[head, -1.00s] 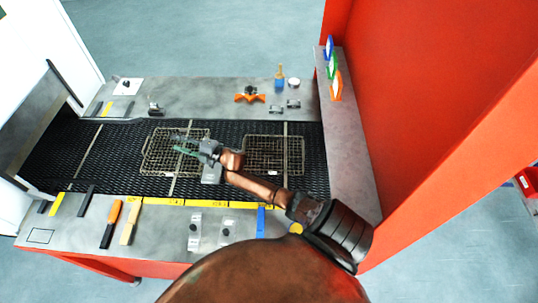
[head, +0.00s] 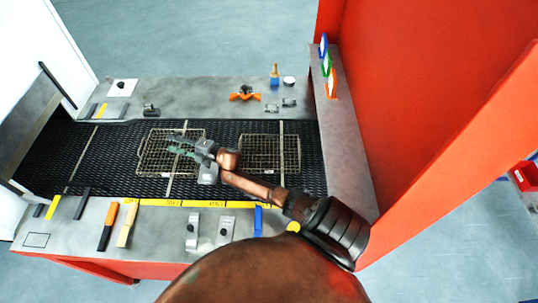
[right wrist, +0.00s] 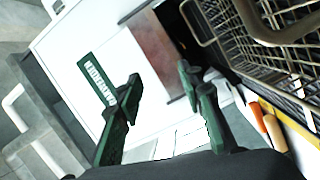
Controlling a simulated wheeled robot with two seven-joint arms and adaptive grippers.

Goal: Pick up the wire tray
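Two wire trays lie flat on the black mesh belt (head: 225,185). The left wire tray (head: 150,163) has a looped handle at its left end, and the right wire tray (head: 286,150) lies apart from it. My right gripper (head: 178,146) is over the left tray in the head view, its green fingers pointing left. In the right wrist view the fingers (right wrist: 158,85) are spread with nothing between them. A wire tray (right wrist: 285,50) with a handle loop shows at the upper right there, beside the fingers and apart from them. My left gripper is out of view.
A red wall (head: 420,110) stands to the right of the belt. The front ledge holds an orange-and-black tool (head: 108,226) and other small tools. The back ledge holds an orange clamp (head: 244,93) and small parts. A pale metal hood (head: 38,120) covers the belt's left end.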

